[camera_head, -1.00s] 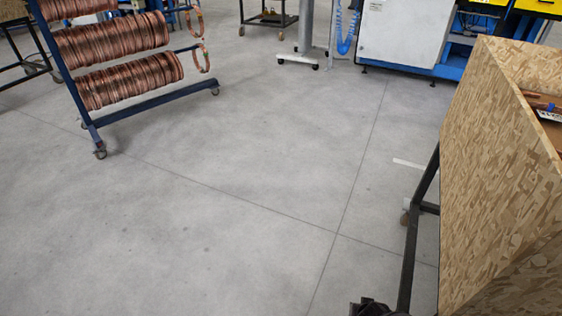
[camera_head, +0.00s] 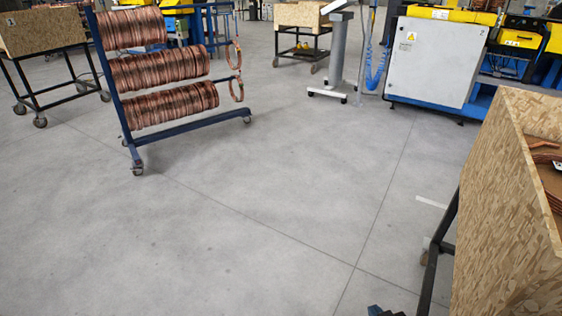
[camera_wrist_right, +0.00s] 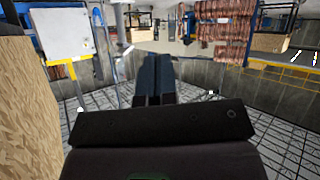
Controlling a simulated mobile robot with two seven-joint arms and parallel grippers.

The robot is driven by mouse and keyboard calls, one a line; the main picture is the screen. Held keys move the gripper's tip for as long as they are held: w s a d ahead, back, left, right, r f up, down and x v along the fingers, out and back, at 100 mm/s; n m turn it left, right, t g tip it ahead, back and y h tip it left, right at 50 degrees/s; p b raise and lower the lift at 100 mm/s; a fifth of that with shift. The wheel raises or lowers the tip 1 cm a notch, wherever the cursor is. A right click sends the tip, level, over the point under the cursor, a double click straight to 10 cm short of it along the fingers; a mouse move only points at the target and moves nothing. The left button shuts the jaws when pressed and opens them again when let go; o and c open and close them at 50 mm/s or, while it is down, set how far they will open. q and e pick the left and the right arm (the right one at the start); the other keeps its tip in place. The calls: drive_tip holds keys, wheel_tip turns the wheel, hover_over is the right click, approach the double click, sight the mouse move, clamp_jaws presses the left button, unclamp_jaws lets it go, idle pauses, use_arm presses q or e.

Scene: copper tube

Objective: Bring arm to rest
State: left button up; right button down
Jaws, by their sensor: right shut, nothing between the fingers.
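My right gripper (camera_wrist_right: 155,62) shows in the right wrist view with its two dark fingers together and nothing between them. In the head view only a small dark part of it (camera_head: 380,311) shows at the bottom edge, just left of the black leg under the chipboard box. It appears empty and clear of the floor. My left gripper and arm are not in view.
The chipboard box (camera_head: 502,205) on a black frame stands close at the right, with copper pieces inside. A blue rack of copper coils (camera_head: 160,71) stands at upper left. A white cabinet (camera_head: 436,62) is at the back right. Open floor (camera_head: 250,220) fills the middle.

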use_arm(q)
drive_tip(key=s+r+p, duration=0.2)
drive_tip(key=p, duration=0.1)
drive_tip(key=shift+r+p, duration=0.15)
drive_tip(key=shift+p, duration=0.15)
use_arm(e)
drive_tip(key=s+d+r+m+h, duration=0.1)
drive_tip(key=s+d+r, duration=0.1)
drive_tip(key=s, duration=0.7)
drive_tip(key=s+d+r+m+g, duration=0.1)
drive_tip(key=s+d, duration=0.2)
drive_tip(key=s, duration=0.5)
drive_tip(key=shift+s+r+h, duration=0.4)
